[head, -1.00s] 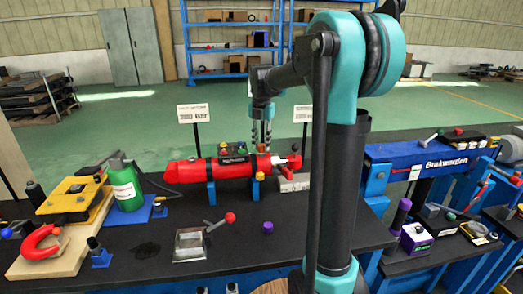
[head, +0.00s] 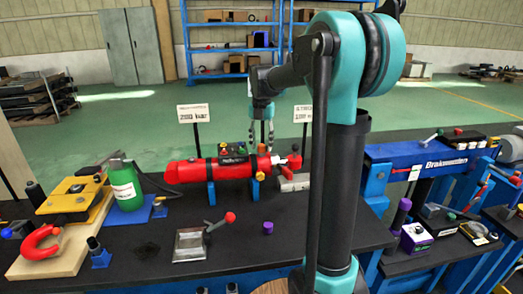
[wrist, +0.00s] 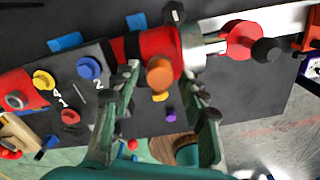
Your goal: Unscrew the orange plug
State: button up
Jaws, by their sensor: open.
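The orange plug (wrist: 160,73) sits on the red cylinder (wrist: 158,44). In the wrist view it shows between the two fingers of my gripper (wrist: 162,76), which are apart with a gap on either side of it. In the head view my gripper (head: 261,135) hangs pointing down over the right part of the red cylinder (head: 205,171). The cylinder lies level on blue stands.
A yellow knob (head: 260,176) is on the cylinder's front side. A purple cap (head: 268,227) and a grey block with a red-ball lever (head: 190,244) are on the black bench. A green bottle (head: 125,184) stands left. Two signs (head: 193,113) rise behind.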

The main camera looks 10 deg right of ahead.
jog(key=m, duration=1.5)
jog(key=shift+m, duration=0.3)
jog(key=m, duration=1.5)
